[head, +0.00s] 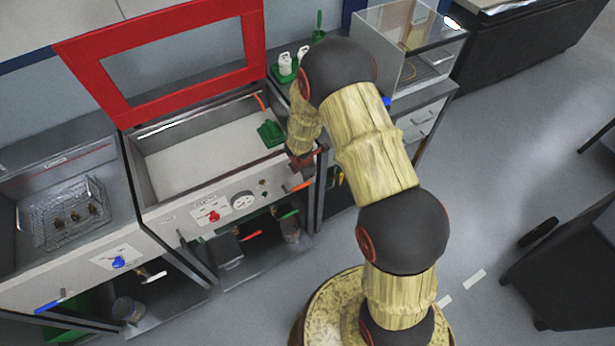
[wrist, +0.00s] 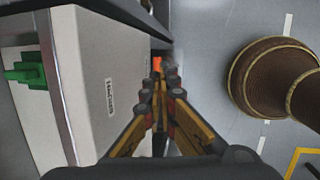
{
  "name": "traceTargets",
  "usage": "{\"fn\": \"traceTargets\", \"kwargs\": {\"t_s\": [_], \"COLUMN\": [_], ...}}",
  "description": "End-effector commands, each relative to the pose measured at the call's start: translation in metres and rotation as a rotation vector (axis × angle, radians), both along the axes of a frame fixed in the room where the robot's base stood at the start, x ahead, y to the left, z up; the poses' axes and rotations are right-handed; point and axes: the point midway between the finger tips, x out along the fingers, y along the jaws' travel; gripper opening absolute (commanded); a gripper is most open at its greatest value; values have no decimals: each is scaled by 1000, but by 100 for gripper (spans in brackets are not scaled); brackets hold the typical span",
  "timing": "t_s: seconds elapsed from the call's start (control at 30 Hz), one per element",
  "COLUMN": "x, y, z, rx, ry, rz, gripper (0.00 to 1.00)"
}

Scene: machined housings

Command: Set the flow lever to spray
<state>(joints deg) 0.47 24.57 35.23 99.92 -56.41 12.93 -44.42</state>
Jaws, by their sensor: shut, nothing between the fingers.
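An orange lever (head: 299,186) sticks out at the front right corner of the middle cabinet in the head view. An orange patch (wrist: 157,62), likely the same lever, shows just beyond the fingertips in the wrist view. My gripper (head: 304,170) points down at that corner, just above the lever. In the wrist view my gripper (wrist: 160,78) has its fingertips together and holds nothing. I cannot tell whether the fingertips touch the lever. The fingers partly hide it, and its setting marks are not readable.
The middle cabinet's red-framed lid (head: 255,45) stands open. Its front panel has a red knob (head: 212,216) and a round gauge (head: 243,200). A green part (head: 270,133) sits at the tank's right. Clear floor (head: 480,190) lies right of my arm.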

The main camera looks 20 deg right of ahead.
Motion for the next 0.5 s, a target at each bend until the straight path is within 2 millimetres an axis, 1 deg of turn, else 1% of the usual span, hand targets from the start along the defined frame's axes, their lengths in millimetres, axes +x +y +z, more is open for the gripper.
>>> {"fn": "traceTargets", "kwargs": {"t_s": [0.03,0.2,0.3,0.5], "x": [-1,-7,-9,-11], "y": [-1,-1,-1,-1], "z": [14,39,48,52], "rx": [-1,0,0,0], "ry": [-2,-1,-2,0], "rz": [-1,-1,0,0], "gripper": [0,0,0,0]}}
